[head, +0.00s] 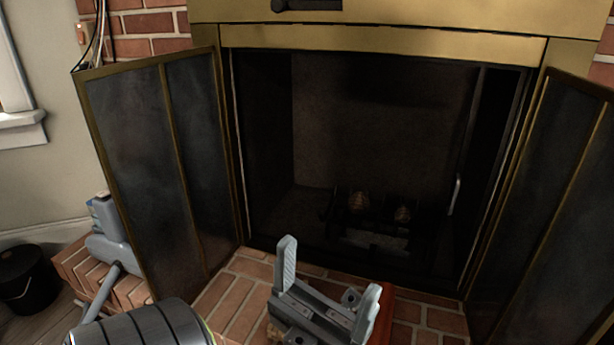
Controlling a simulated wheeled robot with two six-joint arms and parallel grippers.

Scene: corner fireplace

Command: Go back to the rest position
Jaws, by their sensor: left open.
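My left gripper (328,290) is at the bottom centre of the head view, above the brick hearth (238,300) in front of the fireplace. Its two grey fingers are spread wide apart, and nothing shows between them. My right gripper is not in view. The fireplace opening (370,130) is dark inside, and a grate with logs (358,202) sits low in it.
The left glass door (140,150) and the right glass door (560,200) both stand swung open. A black bucket (25,280) stands on the floor at the far left. A reddish-brown block (383,318) is partly hidden behind my left gripper.

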